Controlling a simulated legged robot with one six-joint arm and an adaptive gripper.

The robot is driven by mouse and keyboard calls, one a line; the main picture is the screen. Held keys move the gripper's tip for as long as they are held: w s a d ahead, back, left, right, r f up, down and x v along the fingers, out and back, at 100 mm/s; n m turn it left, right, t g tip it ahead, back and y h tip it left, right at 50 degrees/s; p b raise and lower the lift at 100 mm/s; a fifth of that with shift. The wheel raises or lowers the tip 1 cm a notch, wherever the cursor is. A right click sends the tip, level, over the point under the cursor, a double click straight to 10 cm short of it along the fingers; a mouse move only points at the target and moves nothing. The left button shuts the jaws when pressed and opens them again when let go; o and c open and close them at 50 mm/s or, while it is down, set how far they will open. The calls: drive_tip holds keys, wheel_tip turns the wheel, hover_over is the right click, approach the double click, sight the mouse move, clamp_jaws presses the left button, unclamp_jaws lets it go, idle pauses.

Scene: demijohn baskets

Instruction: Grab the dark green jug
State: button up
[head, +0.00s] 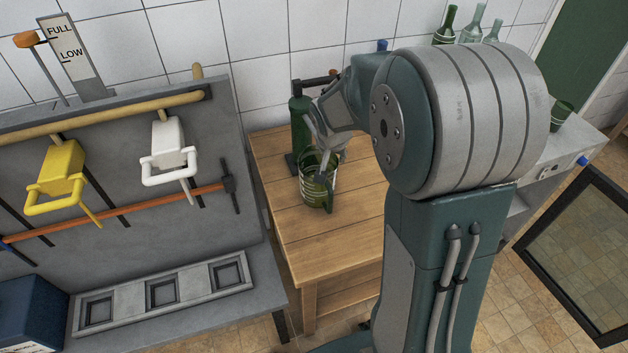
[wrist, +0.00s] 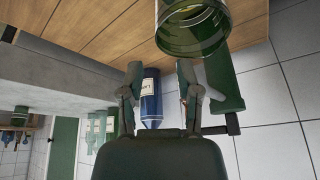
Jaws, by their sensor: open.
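A dark green jug (head: 316,190) with pale bands stands on the wooden table (head: 282,213). It also shows at the top of the wrist view (wrist: 190,38), with its open mouth toward the picture's upper edge. My gripper (head: 324,150) reaches down over the table close to the jug and partly covers its upper part. In the wrist view my gripper (wrist: 160,72) has its two fingers spread apart. The jug appears beyond the fingertips and is not between them. No contact is visible.
A dark green cylinder (head: 299,118) stands behind the jug, near the tiled wall. A blue labelled bottle (wrist: 151,102) shows between my fingers, farther back. A grey rack with yellow (head: 60,172) and white (head: 167,146) handled pieces stands left. The table's front is clear.

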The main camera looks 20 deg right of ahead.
sight(336, 170)
drive_tip(key=x, duration=0.7)
drive_tip(key=shift+w+d, duration=0.1)
drive_tip(key=shift+d, duration=0.25)
drive_tip(key=shift+w+a+f, duration=0.2)
drive_tip(key=shift+f, duration=0.25)
drive_tip(key=x, duration=0.2)
drive_tip(key=d+x, duration=0.1)
drive_tip(key=x, duration=0.2)
drive_tip(key=shift+w+r, duration=0.15)
drive_tip(key=shift+r, duration=0.1)
drive_tip(key=shift+a, duration=0.2)
clamp_jaws()
drive_tip(key=shift+d+r, duration=0.1)
drive_tip(key=shift+d, duration=0.05)
